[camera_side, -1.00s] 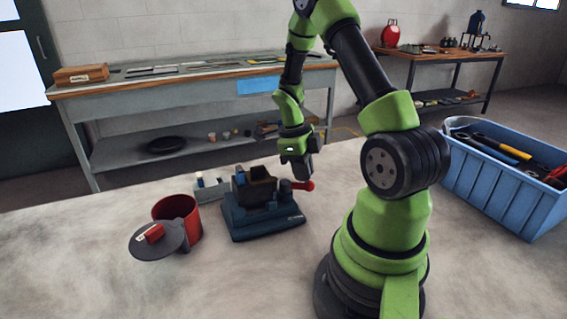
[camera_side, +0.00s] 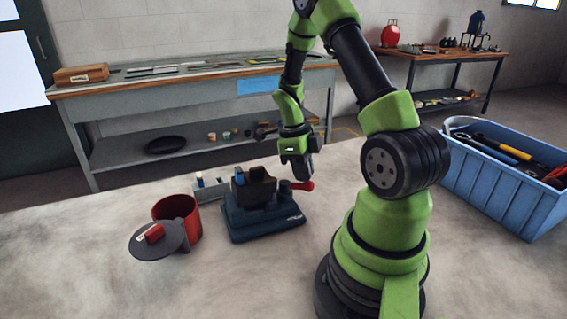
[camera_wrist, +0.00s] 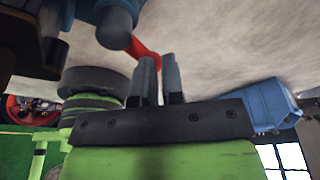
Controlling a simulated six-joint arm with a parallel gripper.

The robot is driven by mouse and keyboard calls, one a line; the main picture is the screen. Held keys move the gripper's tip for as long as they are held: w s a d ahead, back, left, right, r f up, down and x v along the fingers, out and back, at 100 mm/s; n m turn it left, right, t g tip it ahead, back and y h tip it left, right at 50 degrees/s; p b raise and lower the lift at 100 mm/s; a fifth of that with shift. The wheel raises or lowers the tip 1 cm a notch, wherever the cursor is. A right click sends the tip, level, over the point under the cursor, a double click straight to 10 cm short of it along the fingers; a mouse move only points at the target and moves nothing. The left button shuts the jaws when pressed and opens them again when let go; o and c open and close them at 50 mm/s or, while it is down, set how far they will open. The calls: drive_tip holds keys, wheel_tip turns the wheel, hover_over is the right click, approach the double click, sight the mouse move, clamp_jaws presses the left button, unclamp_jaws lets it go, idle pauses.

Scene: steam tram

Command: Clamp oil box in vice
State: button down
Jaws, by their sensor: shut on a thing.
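The blue vice (camera_side: 262,218) stands on the pale work surface, left of my arm. A dark, open-topped box (camera_side: 257,184), seemingly the oil box, sits upright at the vice's jaws. How tightly the jaws press it, I cannot tell. The vice's red handle (camera_side: 303,186) sticks out to the right. My gripper (camera_side: 302,174) is over this handle, pointing down, its fingers close together and shut on it. In the wrist view the red handle (camera_wrist: 142,48) runs behind the fingertips of my gripper (camera_wrist: 160,64), which partly hide it.
A red can (camera_side: 182,214) with a dark round lid (camera_side: 152,246) leaning at its front stands left of the vice. A small grey tray (camera_side: 211,189) lies behind it. A blue tool crate (camera_side: 490,190) stands at the right. The front left surface is clear.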

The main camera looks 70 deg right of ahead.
drive_tip(key=shift+s+f, duration=0.15)
drive_tip(key=shift+s, duration=0.15)
